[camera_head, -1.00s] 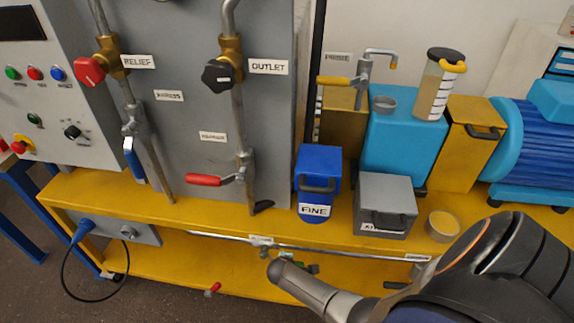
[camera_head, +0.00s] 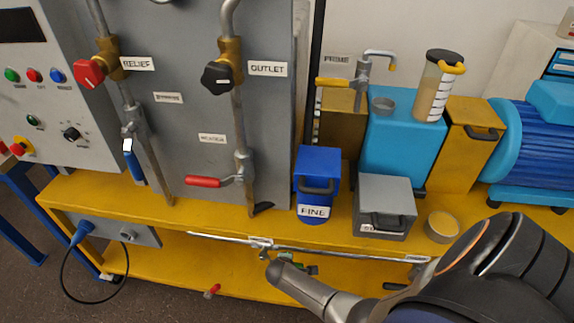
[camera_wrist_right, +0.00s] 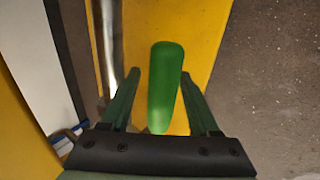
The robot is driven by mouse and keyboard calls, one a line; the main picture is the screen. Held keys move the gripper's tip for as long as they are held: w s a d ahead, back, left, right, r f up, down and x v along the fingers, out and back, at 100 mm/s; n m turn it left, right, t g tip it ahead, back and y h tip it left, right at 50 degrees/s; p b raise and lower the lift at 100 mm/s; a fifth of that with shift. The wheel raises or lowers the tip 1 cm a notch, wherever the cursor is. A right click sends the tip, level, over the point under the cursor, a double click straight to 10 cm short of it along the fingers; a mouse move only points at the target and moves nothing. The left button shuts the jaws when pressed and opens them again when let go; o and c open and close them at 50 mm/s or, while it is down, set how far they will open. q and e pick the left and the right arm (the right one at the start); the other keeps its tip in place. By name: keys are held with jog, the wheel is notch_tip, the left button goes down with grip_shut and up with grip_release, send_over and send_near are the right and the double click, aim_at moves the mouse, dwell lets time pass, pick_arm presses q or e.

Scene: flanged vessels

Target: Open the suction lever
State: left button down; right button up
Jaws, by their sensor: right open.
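A green lever handle (camera_wrist_right: 165,85) stands between the two fingers of my right gripper (camera_wrist_right: 160,78) in the right wrist view. The fingers are apart, with a gap visible on each side of the handle. In the head view a small bit of green (camera_head: 292,259) shows under the yellow shelf, beside the end of my right arm. I cannot read a suction label there. My left gripper is out of view.
A horizontal pipe (camera_head: 215,238) runs under the upper shelf. A red-handled lever (camera_head: 203,182) and a blue-handled lever (camera_head: 135,165) are on the panel pipes.

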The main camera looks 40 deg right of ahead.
pick_arm(q)
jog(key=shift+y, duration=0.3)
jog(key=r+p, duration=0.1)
jog(key=p, duration=0.1)
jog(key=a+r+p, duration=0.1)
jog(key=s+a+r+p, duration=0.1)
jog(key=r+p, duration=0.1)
jog(key=shift+p, duration=0.35)
pick_arm(e)
jog(key=v, duration=1.2)
jog(key=shift+s+a, duration=0.15)
jog(key=shift+a, duration=0.05)
jog(key=shift+r, duration=0.15)
pick_arm(q)
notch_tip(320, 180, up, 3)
jog(key=p, duration=0.3)
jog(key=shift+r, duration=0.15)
pick_arm(e)
jog(key=s+a+r+m+t+y, duration=0.4)
jog(key=s+a+r+y, duration=0.3)
jog(key=s+a+r, duration=0.2)
jog(key=shift+s+a+r+m+t, duration=0.35)
jog(key=shift+a+r+m, duration=0.35)
jog(key=shift+a, duration=0.45)
jog(key=shift+w+f, duration=0.1)
